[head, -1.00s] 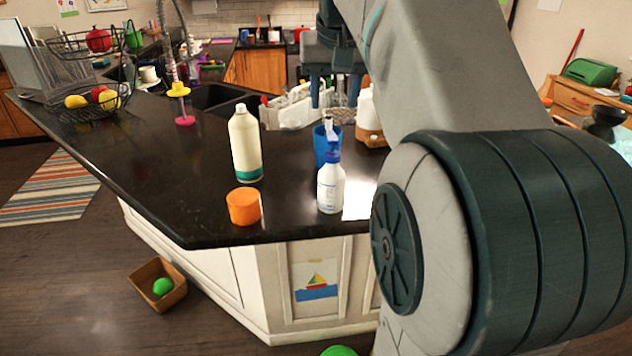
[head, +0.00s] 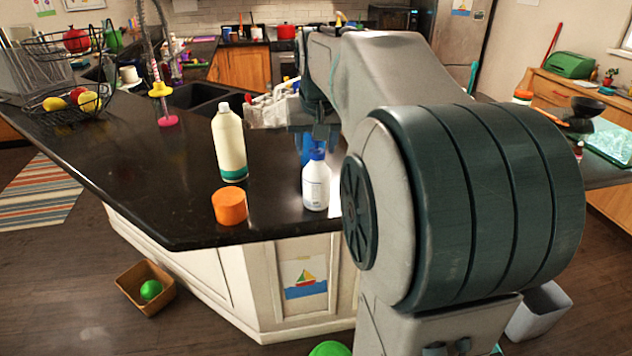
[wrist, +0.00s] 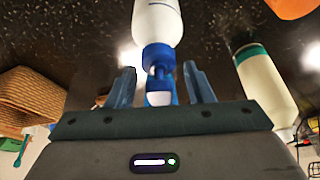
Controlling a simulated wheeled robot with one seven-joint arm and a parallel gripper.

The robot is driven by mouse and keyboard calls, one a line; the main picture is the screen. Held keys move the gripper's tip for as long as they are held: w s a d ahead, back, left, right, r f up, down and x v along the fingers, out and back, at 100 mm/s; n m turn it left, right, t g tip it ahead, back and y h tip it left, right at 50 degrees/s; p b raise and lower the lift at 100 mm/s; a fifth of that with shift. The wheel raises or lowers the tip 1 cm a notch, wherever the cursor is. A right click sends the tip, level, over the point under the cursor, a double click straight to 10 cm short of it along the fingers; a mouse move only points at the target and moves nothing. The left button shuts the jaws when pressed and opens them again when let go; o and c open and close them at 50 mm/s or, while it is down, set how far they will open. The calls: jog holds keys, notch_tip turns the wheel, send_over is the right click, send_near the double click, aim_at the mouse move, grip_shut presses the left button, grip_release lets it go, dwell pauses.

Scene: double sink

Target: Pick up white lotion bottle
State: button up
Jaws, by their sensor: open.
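The white lotion bottle (head: 316,186) with a blue pump top stands upright near the front edge of the dark counter. In the wrist view the bottle (wrist: 157,22) appears upside down, with its blue pump in line with the gap between my fingers. My gripper (head: 316,138) is open, pointing down just behind the bottle's top in the head view. In the wrist view my gripper (wrist: 161,82) has its two fingers apart, one on each side of the pump's line. I cannot tell whether the pump is between them. Nothing is visibly held.
A cream bottle with a green band (head: 229,145) and an orange lidlike cylinder (head: 229,206) stand left of the bottle. A wicker basket (wrist: 38,95) shows in the wrist view.

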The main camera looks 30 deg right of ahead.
grip_shut()
dwell(0.5)
